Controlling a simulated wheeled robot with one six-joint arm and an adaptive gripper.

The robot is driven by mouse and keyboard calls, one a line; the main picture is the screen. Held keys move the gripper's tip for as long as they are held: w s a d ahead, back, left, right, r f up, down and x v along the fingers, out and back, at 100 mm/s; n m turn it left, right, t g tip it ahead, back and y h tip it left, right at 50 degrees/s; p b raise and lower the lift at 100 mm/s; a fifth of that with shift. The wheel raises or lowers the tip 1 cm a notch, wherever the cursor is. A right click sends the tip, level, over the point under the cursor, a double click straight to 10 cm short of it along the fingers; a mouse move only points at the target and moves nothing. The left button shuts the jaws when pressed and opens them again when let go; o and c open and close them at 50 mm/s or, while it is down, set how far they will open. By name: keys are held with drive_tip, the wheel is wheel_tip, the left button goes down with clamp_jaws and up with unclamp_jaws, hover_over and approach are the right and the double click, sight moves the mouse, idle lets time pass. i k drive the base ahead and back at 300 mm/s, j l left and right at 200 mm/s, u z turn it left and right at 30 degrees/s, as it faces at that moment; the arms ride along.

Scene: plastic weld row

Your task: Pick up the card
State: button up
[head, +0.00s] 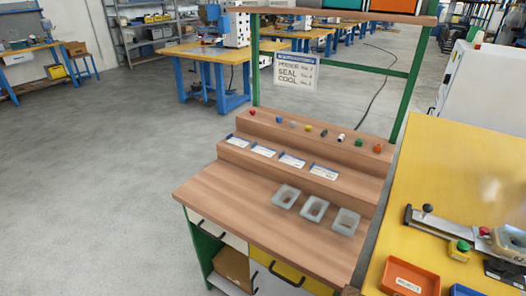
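Several white cards with blue top edges stand in a row on the lower step of a wooden riser in the head view. The leftmost card (237,141) is at the riser's left end, and the rightmost card (323,173) is nearer the middle. Their print is too small to read. A larger white sign (296,73) with words like "SEAL" and "COOL" hangs from the green frame above. I cannot tell which of these is the task's card. My gripper is not seen.
Several small coloured pieces line the riser's upper step (345,150). Three clear trays, one at the middle (314,209), sit on the wooden bench (230,195), whose left part is bare. A yellow table (450,160) with a clamp device and orange bin (410,279) stands right.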

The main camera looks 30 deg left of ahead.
sight(262, 150)
drive_tip(key=j, duration=2.15)
drive_tip(key=i+j, duration=0.1)
drive_tip(key=j, duration=2)
